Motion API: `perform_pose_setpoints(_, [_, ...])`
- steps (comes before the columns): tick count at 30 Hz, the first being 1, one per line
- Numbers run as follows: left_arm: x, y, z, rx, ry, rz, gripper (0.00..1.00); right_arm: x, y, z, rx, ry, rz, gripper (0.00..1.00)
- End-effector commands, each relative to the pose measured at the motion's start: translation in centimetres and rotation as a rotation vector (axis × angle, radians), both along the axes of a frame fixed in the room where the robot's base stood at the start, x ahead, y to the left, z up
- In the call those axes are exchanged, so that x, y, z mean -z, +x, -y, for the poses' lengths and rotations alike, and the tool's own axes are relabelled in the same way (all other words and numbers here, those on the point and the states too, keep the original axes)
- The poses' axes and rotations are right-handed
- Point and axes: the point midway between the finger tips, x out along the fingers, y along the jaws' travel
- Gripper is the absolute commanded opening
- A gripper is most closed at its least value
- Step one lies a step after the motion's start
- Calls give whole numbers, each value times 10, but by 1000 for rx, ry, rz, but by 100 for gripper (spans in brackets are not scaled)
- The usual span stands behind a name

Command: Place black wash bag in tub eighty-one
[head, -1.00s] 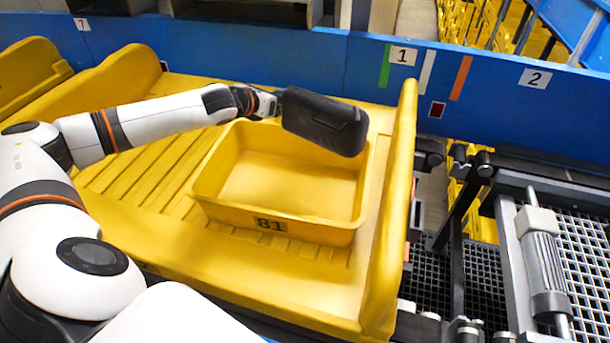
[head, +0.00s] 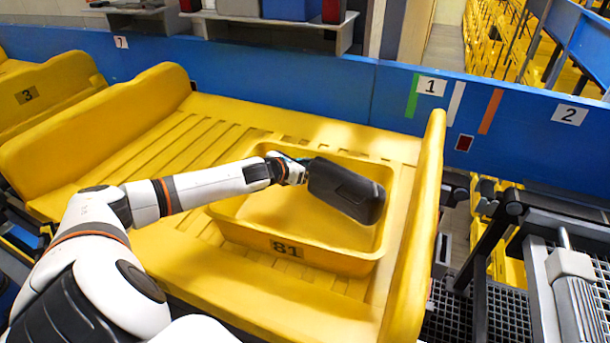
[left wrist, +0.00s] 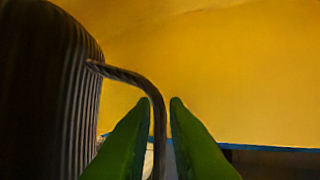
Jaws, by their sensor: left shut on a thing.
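The black wash bag (head: 347,192) is held by my left gripper (head: 303,171) over the yellow tub marked 81 (head: 308,258). In the head view the bag overlaps the right part of the tub's opening; I cannot tell its exact height above the floor of the tub. In the left wrist view the green fingers of my left gripper (left wrist: 162,115) close around the bag's thin loop handle (left wrist: 152,92). The ribbed side of the bag (left wrist: 60,95) fills the left of that view. My right gripper is not in view.
The tub stands on a yellow ribbed conveyor tray (head: 165,142) with a raised right wall (head: 413,230). A blue barrier (head: 300,80) runs behind it. Another yellow tray marked 3 (head: 50,85) is at the far left. Black rollers and mesh lie to the right.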

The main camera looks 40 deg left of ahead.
Motion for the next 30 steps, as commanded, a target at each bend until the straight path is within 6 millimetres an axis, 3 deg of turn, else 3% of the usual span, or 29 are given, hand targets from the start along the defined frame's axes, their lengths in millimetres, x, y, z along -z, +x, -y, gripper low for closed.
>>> perform_pose_setpoints(9, [35,0,0,-2,-5,2,0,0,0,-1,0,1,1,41])
perform_pose_setpoints(14, [35,0,0,-1,-2,2,0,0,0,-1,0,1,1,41])
perform_pose_setpoints(15, [37,0,0,-1,1,-2,18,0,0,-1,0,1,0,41])
perform_pose_setpoints(16, [37,0,0,-1,1,-2,22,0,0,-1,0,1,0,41])
perform_pose_setpoints(25, [37,-1,0,0,0,-2,22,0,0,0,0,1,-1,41])
perform_pose_setpoints(30, [34,-13,-1,-1,0,-6,22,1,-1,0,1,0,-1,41])
